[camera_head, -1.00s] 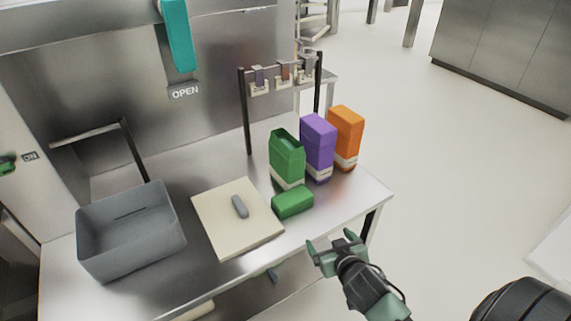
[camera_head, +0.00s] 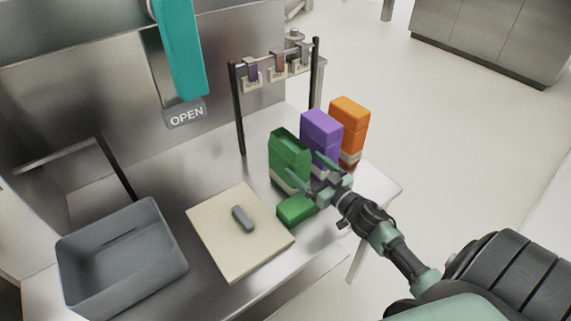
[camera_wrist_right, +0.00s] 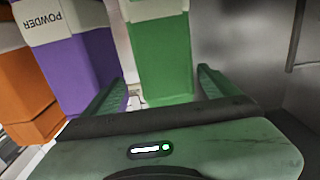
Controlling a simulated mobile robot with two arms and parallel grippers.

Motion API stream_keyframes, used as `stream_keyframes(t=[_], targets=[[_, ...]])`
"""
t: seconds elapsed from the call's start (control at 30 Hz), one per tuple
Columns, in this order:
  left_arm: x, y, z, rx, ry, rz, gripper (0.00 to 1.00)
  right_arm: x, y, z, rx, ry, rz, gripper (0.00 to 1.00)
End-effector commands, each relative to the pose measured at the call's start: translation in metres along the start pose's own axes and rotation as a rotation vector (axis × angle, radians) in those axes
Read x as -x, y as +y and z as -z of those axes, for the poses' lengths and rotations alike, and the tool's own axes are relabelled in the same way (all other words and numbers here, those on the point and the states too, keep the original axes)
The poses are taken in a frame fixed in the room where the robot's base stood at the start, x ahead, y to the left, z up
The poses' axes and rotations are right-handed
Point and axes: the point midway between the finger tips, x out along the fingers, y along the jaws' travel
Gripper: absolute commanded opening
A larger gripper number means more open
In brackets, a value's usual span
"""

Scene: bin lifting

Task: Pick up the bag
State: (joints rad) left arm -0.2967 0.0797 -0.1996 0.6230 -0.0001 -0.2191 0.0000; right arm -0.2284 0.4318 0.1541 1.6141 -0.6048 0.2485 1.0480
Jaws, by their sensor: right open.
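No thing is marked as a bag; the likely ones are upright block-shaped packs. A green pack (camera_head: 287,157) with an open top stands on the steel table, with a purple pack (camera_head: 321,132) and an orange pack (camera_head: 349,122) to its right. My right gripper (camera_head: 306,167) is open, its fingers pointing at the green pack's front. In the right wrist view the green pack (camera_wrist_right: 162,50) shows between the fingers; I cannot tell if they touch it. The purple pack (camera_wrist_right: 78,65) is left of them there. My left gripper is out of view.
A small green block (camera_head: 295,209) lies under my right gripper. A cream board (camera_head: 215,220) with a grey object (camera_head: 242,218) lies left of it, then a grey bin (camera_head: 120,285). A black-posted rack (camera_head: 238,110) stands behind the packs. The table (camera_head: 385,190) ends close right.

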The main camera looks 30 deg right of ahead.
Motion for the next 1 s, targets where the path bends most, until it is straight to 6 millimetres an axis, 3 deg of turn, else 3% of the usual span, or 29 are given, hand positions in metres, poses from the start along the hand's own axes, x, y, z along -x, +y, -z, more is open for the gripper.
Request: stream_keyframes(t=[0.17,0.37,0.5,0.8,0.87,1.0], targets=[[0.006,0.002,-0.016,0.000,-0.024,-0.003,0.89,-0.021,-0.002,0.004,-0.001,0.002,0.000,0.89],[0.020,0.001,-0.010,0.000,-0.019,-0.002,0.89,-0.049,-0.008,0.015,-0.002,0.003,-0.001,0.89],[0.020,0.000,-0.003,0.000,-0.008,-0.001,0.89,-0.066,-0.008,0.012,-0.001,0.002,-0.001,0.89],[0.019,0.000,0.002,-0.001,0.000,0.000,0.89,-0.071,-0.008,0.010,0.000,0.000,0.000,0.89],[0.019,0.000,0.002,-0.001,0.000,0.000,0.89,-0.071,-0.008,0.010,0.000,0.000,0.000,0.75],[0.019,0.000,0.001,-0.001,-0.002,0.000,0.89,-0.071,-0.008,0.010,0.000,0.000,-0.001,0.36]])
